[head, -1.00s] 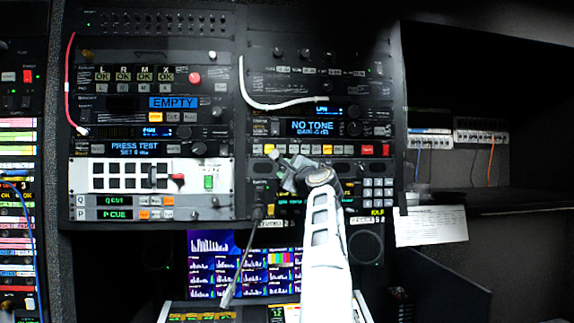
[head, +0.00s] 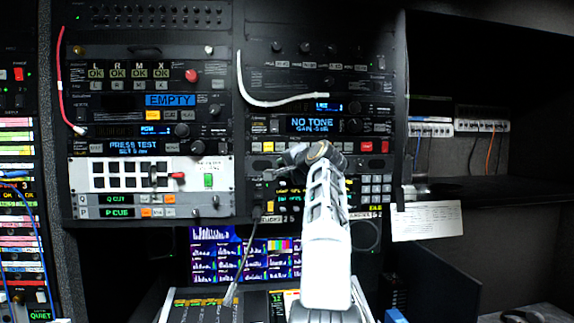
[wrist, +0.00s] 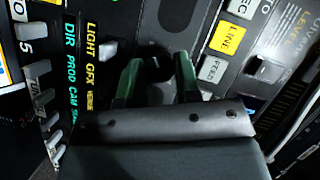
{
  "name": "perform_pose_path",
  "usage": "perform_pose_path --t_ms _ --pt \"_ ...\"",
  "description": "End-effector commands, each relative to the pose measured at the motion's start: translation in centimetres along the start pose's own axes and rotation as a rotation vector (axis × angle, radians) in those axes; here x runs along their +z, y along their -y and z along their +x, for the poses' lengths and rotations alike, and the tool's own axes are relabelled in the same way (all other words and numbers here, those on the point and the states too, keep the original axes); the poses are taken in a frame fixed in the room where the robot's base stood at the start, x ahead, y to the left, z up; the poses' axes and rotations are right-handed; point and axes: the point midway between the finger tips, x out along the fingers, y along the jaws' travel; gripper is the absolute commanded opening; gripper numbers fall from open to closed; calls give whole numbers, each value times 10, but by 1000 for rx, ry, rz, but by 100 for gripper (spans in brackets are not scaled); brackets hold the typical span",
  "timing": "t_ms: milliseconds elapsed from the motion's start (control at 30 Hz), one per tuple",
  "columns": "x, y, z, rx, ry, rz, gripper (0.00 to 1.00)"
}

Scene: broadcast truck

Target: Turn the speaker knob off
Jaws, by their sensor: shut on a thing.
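In the wrist view, a round dark knob (wrist: 157,68) sits on a black panel, between the two green fingers of my gripper (wrist: 158,80). The fingers are closed in on its sides; its lower part is hidden by the gripper body. I take it to be the speaker knob, but no label for it is readable. In the head view, my gripper (head: 270,176) is at the left end of a panel in the right-hand rack, under the NO TONE display (head: 311,124). The knob cannot be made out there, and my white arm covers part of the panel.
In the wrist view, a lit yellow LINE button (wrist: 229,40) and a white FEED button (wrist: 213,69) are close to the right of my fingers. In the head view, a cable (head: 247,255) hangs just below the gripper. A monitor (head: 215,262) stands underneath.

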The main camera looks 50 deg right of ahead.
Motion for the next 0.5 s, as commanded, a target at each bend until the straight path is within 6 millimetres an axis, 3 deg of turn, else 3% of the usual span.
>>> perform_pose_path --t_ms 500 --pt "0 0 0 70 4 -147 7"
